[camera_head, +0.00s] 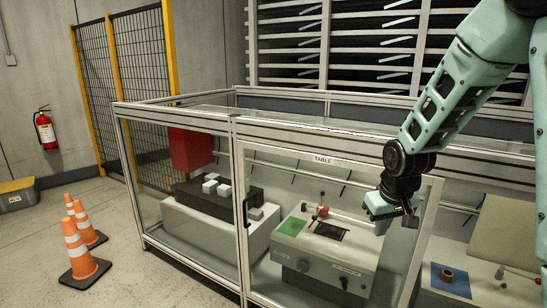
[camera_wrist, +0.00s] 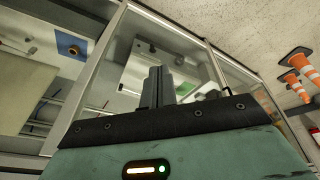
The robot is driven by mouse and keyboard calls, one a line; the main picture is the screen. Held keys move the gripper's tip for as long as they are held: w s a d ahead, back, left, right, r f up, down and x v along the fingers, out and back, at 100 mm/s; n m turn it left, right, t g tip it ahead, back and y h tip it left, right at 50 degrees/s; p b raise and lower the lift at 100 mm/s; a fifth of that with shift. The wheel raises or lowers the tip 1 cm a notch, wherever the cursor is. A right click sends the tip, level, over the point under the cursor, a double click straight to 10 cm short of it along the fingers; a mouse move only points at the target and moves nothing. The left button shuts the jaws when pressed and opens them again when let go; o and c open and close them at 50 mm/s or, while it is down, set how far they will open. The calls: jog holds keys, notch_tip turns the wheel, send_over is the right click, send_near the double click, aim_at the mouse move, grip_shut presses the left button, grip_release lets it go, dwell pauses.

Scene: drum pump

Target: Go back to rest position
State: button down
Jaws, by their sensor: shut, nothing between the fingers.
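My gripper (camera_head: 408,222) hangs at the end of my green arm on the right of the head view. It appears in front of the glass and metal enclosure labelled TABLE. In the wrist view my gripper's dark fingers (camera_wrist: 157,86) are together, with nothing between them. A grey machine (camera_head: 325,250) with a red-handled part (camera_head: 320,211) on top and a green patch stands inside the enclosure, left of my gripper. I cannot tell the exact gap between my gripper and the enclosure frame.
The enclosure's frame (camera_head: 238,190) and glass panels are close to my arm. Orange cones (camera_head: 82,250) stand on the floor at left. A fire extinguisher (camera_head: 45,130) hangs on the wall. A yellow-posted mesh fence (camera_head: 140,75) is behind. The left floor has free room.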

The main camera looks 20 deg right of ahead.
jog(key=s+a+r+n+y, duration=0.1)
jog(key=s+a+r+n, duration=0.15)
jog(key=a, duration=1.05)
jog(key=s+a+r+n+g, duration=0.1)
jog(key=s+a+n, duration=0.6)
jog(key=s+a, duration=1)
jog(key=shift+s+a+r+g+y, duration=0.25)
jog(key=shift+s+a+g+y, duration=0.25)
jog(key=shift+g, duration=0.4)
jog(key=shift+d, duration=0.2)
